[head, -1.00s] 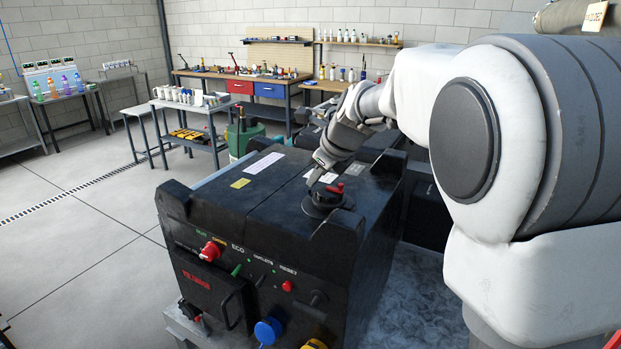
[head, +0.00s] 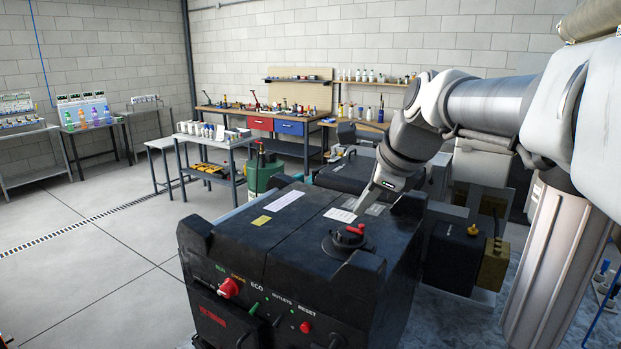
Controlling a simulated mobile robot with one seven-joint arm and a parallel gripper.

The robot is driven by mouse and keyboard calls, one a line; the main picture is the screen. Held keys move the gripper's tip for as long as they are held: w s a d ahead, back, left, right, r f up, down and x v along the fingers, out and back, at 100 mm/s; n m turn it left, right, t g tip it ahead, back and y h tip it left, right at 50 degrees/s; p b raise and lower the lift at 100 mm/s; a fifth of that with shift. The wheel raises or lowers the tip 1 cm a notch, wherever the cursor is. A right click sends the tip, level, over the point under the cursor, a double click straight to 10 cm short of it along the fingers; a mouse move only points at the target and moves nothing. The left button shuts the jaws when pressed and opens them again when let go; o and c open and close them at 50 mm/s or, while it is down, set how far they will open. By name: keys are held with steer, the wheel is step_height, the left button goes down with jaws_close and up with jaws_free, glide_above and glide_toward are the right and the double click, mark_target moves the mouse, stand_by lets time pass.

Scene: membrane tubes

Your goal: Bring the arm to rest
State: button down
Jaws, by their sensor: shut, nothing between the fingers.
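My gripper (head: 368,203) is shut and empty. It points down above the top of the black generator (head: 290,236), behind and apart from the black cap (head: 347,241) with its red lever. My arm reaches in from the right side of the head view, bent at the elbow. The generator's front panel carries a red knob (head: 229,288) and a red reset button (head: 305,327). The finger gap is too small to make out in detail.
A second dark machine (head: 345,172) stands behind the generator, close to my arm. A black box unit (head: 455,257) stands at right. A green container (head: 262,172) and a small table (head: 215,142) with bottles are behind. Open floor (head: 90,235) lies at left.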

steer(key=s+d+f+n+h, duration=0.1)
steer(key=s+f+n, duration=0.3)
steer(key=s+n, duration=0.3)
steer(key=s+d+f+n+h+b, duration=0.1)
steer(key=s+f+n, duration=0.3)
steer(key=s+n, duration=0.3)
steer(key=s+d+f+n, duration=0.1)
steer(key=s+f+n, duration=0.3)
steer(key=s+n, duration=0.3)
steer(key=shift+s+d+f+g+h, duration=0.35)
steer(key=shift+s+g+h, duration=0.05)
steer(key=shift+s, duration=0.75)
